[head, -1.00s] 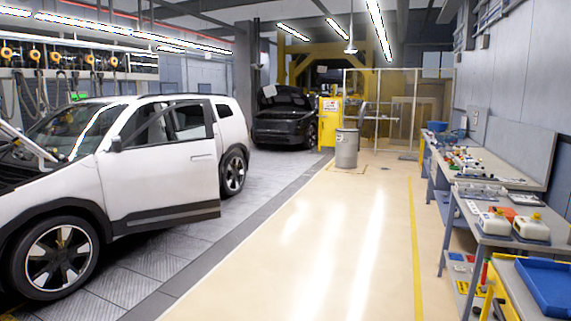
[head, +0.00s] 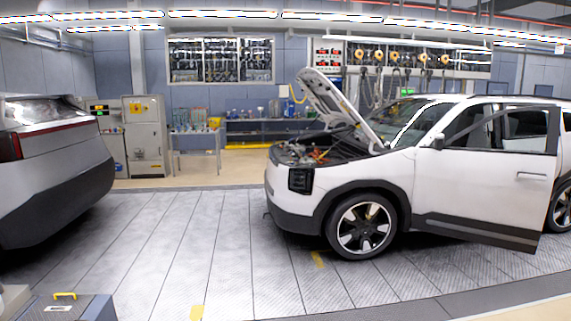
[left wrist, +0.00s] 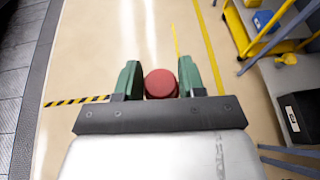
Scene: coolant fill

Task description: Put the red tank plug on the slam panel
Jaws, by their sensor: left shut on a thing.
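In the left wrist view my left gripper (left wrist: 160,82) is shut on the red tank plug (left wrist: 160,84), a round red cap held between two green fingers above the pale floor. In the head view neither gripper shows. The white car (head: 470,170) stands at the right with its hood (head: 332,95) raised and a front door open. Its open engine bay (head: 318,150) faces left. The slam panel at the front of the bay is too small to make out clearly.
Another car's rear (head: 50,170) is at the left. A grey case with a yellow handle (head: 64,296) sits at the lower left. The grey plate floor (head: 200,245) before the white car is clear. A yellow cart (left wrist: 240,25) stands at the wrist view's upper right.

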